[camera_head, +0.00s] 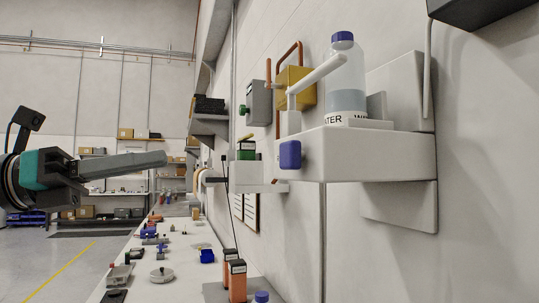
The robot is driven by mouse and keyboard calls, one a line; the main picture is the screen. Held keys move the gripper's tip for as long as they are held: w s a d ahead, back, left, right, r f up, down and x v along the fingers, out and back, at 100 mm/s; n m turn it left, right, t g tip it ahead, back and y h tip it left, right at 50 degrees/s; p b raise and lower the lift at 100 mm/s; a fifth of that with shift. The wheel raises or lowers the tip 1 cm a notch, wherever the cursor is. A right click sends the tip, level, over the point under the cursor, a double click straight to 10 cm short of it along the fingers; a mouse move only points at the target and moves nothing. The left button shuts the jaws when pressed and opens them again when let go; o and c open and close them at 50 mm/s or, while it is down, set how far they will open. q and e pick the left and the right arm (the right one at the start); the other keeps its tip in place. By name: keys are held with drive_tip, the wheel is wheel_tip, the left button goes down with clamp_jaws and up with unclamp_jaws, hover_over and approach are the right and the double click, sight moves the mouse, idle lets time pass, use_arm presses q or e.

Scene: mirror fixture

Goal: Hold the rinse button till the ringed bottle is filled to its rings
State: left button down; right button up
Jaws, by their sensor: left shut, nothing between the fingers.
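A white wall fixture (385,155) carries a blue block-like button (290,154) on its front left end. A white arm-like spout (318,75) slants in front of the bottle. A blue cap (262,296) shows at the bottom edge; what it belongs to is cut off. I cannot make out rings on any bottle. My left gripper (163,158) is shut and empty, well left of the button and not touching it. My right gripper is not in view.
A yellow box (297,88) and a grey box (259,103) hang on the wall. The air between gripper and button looks clear.

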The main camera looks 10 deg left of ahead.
use_arm(q)
drive_tip(key=s+m, duration=0.1)
drive_tip(key=s+d+m+y, duration=0.1)
drive_tip(key=s, duration=0.1)
drive_tip(key=s+d+r+y, duration=0.1)
drive_tip(key=shift+s+d+m, duration=0.25)
drive_tip(key=shift+m, duration=0.15)
drive_tip(key=p, duration=0.6)
approach(284, 154)
drive_tip(key=x, duration=0.5)
drive_tip(key=shift+d+r, duration=0.2)
drive_tip(key=shift+d, duration=0.05)
drive_tip(key=shift+w+d+f+p, duration=0.1)
drive_tip(key=shift+w+d+p, duration=0.2)
drive_tip(key=shift+w+d, duration=0.2)
